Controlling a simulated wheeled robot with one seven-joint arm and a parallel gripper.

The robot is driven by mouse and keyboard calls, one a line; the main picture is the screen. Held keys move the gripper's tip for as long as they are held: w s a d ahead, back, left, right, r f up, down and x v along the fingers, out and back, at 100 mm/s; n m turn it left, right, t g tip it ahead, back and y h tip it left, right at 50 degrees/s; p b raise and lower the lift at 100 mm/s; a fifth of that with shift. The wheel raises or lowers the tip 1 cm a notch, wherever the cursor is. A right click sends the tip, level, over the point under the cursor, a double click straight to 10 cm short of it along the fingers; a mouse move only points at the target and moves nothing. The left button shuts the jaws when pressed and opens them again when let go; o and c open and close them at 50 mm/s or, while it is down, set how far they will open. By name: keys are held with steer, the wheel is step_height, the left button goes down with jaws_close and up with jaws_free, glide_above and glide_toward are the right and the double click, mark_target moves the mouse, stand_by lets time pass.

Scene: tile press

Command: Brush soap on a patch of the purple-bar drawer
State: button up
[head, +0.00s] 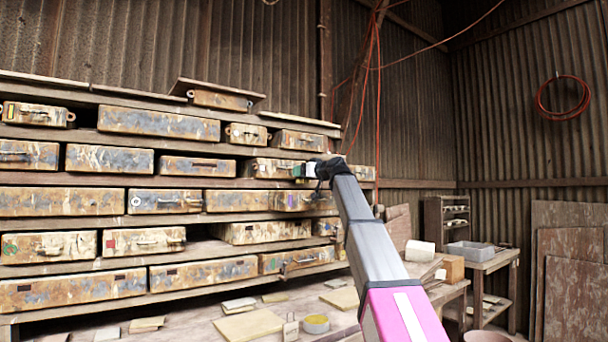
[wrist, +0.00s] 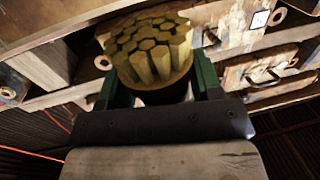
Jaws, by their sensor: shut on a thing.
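My gripper (head: 306,170) is at the end of my raised arm, in front of the right part of the drawer rack. In the wrist view my gripper (wrist: 163,88) has its green fingers shut on a round brush (wrist: 152,48) with thick yellowish bristles pointing away from me. The brush is close to the drawer fronts; I cannot tell whether it touches one. A drawer (head: 197,167) with a dark reddish-purple bar is in the second row; I cannot be sure it is the purple-bar drawer. Soap on the bristles cannot be made out.
Worn drawers fill the wooden rack (head: 75,181). A round pot with yellow contents (head: 316,323) stands on the bench below, among flat tiles (head: 249,325). A grey tub (head: 469,250) is on a side table at right. A white block (head: 419,250) lies near my arm.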

steer(key=shift+r, duration=2.9)
steer(key=shift+r, duration=1.55)
steer(key=shift+f, duration=0.1)
